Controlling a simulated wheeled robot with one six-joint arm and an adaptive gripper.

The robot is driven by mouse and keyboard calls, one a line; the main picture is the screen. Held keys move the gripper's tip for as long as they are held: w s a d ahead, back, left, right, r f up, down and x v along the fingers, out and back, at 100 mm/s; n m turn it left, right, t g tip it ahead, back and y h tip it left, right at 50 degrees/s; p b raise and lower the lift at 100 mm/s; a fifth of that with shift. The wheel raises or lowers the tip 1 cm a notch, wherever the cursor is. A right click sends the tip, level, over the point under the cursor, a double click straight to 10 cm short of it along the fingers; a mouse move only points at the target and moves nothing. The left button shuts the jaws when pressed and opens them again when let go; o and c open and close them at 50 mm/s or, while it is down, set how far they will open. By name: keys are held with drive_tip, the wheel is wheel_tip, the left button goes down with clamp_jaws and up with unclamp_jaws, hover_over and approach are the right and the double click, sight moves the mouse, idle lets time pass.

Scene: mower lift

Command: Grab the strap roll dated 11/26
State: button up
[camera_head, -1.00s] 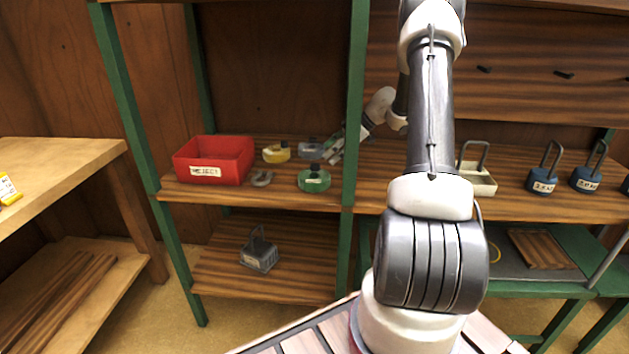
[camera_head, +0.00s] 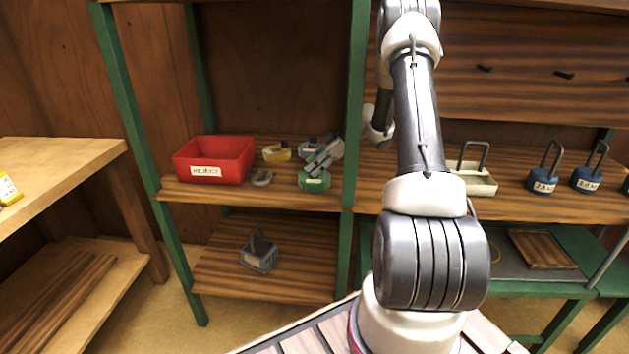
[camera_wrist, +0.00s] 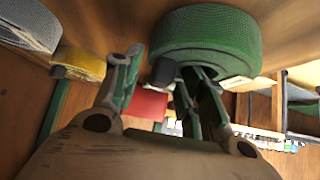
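Three strap rolls sit on the shelf right of the red bin: a green one (camera_head: 314,184) in front, a yellow one (camera_head: 277,153) behind it to the left, and a grey-blue one (camera_head: 307,149) at the back. The green roll carries a white label too small to read, so I cannot tell its date. My gripper (camera_head: 315,164) is over the green roll. In the wrist view the green roll (camera_wrist: 208,38) is close above my open fingers (camera_wrist: 160,88), with its black buckle (camera_wrist: 161,72) near the gap between them. I cannot tell whether they touch. The yellow (camera_wrist: 79,64) and grey (camera_wrist: 28,22) rolls are to the left.
The red bin labelled REJECT (camera_head: 214,160) stands at the left of the shelf, with a small grey shackle-like piece (camera_head: 262,179) by it. A green shelf post (camera_head: 354,110) is just right of my gripper. A grey padlock-shaped block (camera_head: 259,252) is on the lower shelf.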

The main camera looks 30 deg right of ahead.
drive_tip(key=c, duration=0.6)
drive_tip(key=shift+r, duration=0.1)
